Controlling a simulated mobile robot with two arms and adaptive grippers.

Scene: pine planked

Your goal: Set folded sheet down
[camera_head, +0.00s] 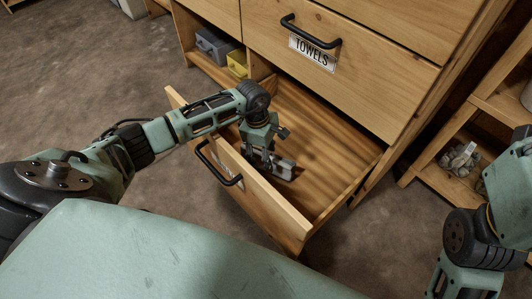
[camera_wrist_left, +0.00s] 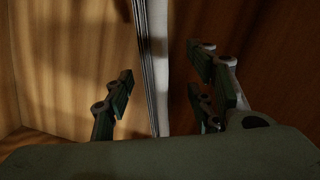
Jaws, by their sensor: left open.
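The folded sheet (camera_wrist_left: 156,65) shows in the left wrist view as a pale, thin, layered strip seen edge-on, running between my fingers. My left gripper (camera_wrist_left: 168,82) is open around it, with a gap visible on each side. In the head view my left gripper (camera_head: 269,160) reaches down inside the open drawer (camera_head: 322,137), near its front panel. There the gripper hides most of what lies between its fingers, so the sheet is hard to make out. My right arm is at the right edge, its gripper out of the picture.
A drawer front labelled TOWELS (camera_head: 312,52) is shut above the open drawer. Grey (camera_head: 212,45) and yellow (camera_head: 237,63) bins sit in a cubby at left. A shelf (camera_head: 450,178) stands at right. Most of the drawer floor is bare.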

